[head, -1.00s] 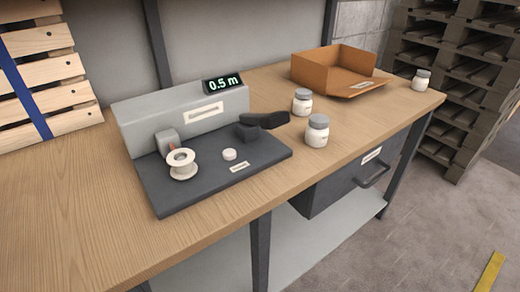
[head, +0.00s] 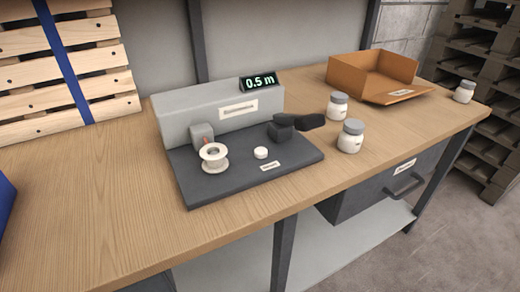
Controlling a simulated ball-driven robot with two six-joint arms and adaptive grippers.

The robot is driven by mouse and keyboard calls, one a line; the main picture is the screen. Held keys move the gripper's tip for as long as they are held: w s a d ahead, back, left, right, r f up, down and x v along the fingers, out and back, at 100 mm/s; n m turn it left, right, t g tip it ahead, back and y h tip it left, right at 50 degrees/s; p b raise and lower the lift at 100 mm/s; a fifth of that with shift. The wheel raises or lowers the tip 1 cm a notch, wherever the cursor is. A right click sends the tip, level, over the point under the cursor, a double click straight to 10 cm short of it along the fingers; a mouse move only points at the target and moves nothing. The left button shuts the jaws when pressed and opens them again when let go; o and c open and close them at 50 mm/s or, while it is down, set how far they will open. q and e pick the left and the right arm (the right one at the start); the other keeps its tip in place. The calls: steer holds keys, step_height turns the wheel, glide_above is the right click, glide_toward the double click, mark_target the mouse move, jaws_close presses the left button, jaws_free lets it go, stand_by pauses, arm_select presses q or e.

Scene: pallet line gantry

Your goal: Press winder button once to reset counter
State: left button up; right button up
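The winder (head: 200,113) stands on the workbench, a light grey housing on a dark base plate (head: 215,192). A small display (head: 260,82) on top of the housing reads 0.5 m. A round white button (head: 261,153) sits on the base plate, to the right of a white spool (head: 214,157). A dark block with a black handle-like part (head: 283,128) is at the right of the plate. Neither of my grippers is in the head view.
Two lidded jars (head: 350,136) (head: 337,104) stand right of the winder, and a third (head: 464,91) is near the bench's right end. An orange open-fronted bin (head: 372,70) is at the back. Pallets stand behind.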

jaws_close()
steer(key=shift+w, duration=0.1)
stand_by(1.2)
